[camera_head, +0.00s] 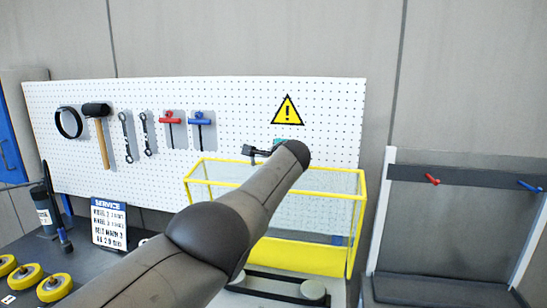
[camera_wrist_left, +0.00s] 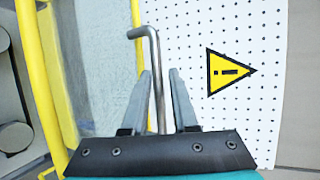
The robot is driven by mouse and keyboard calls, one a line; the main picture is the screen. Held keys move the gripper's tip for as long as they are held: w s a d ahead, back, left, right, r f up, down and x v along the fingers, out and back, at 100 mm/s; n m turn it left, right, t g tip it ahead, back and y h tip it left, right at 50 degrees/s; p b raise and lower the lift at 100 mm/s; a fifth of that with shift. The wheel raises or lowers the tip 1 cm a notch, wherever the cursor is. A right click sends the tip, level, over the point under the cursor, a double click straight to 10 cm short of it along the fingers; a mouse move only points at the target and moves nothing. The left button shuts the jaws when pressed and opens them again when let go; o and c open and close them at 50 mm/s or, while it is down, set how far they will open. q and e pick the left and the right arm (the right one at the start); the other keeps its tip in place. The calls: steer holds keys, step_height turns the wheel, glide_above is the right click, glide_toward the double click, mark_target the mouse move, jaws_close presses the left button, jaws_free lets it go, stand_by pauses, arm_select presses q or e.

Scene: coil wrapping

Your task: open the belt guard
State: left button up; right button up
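The belt guard (camera_head: 357,225) has a yellow frame with clear panels and stands below the warning sign in the head view. It appears shut over the machine. Its yellow frame also shows at the left of the left wrist view (camera_wrist_left: 38,85). My left gripper (camera_head: 252,152) is at the guard's top back edge, near the pegboard, partly hidden by my arm. In the left wrist view a bent metal rod (camera_wrist_left: 157,85) runs between its two fingers (camera_wrist_left: 160,72). I cannot tell if they grip it. My right gripper is out of view.
A pegboard (camera_head: 240,100) with hanging tools, including a mallet (camera_head: 102,140), is close behind the guard. A service sign (camera_head: 108,223) and yellow rollers (camera_head: 53,287) are on the bench at left. A grey rack (camera_head: 450,225) stands at right.

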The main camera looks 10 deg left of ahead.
arm_select(q)
steer(key=shift+d+f, duration=0.1)
stand_by(0.3)
steer(key=shift+s+d, duration=0.2)
steer(key=shift+s, duration=0.2)
steer(key=shift+s+d+r, duration=0.1)
steer(key=shift+s+r, duration=0.25)
steer(key=shift+s, duration=0.35)
steer(key=b+v, duration=0.3)
steer(key=v, duration=1)
steer(key=shift+w, duration=0.1)
